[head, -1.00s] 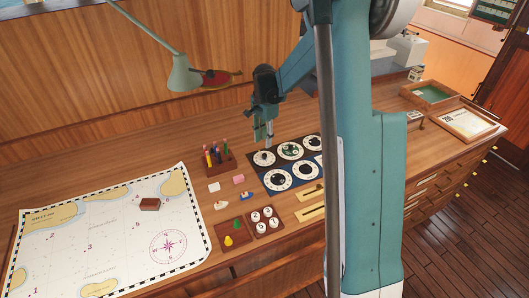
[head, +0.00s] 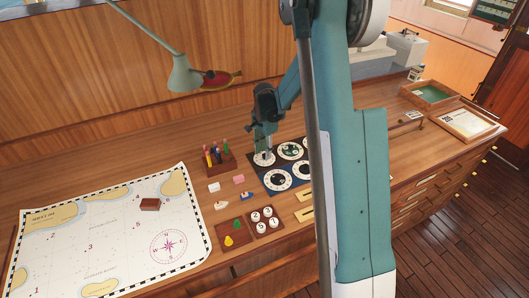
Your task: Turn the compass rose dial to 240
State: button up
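A dark panel (head: 267,187) lies on the desk and carries several round white dials. The top-left dial (head: 257,160) is under my gripper (head: 264,154), whose fingertips are at or just above its middle. Beside it are the top-middle dial (head: 290,150), which has a green centre, the lower-left dial (head: 278,180) and a lower dial (head: 301,171) to its right. The dial markings are too small to read, so I cannot tell which is the compass rose dial or where it points. My arm hides the panel's right side. I cannot tell whether the fingers are open or shut.
A peg rack (head: 219,160) stands left of the panel, with small blocks (head: 214,187) in front. A tray of numbered white discs (head: 264,219) sits nearer. A chart (head: 110,225) with a printed compass rose covers the left desk. A lamp (head: 183,75) stands behind.

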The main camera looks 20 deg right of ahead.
jog(key=shift+f, duration=0.35)
jog(key=c, duration=0.9)
jog(key=shift+n+b, duration=0.35)
jog(key=shift+n, duration=0.05)
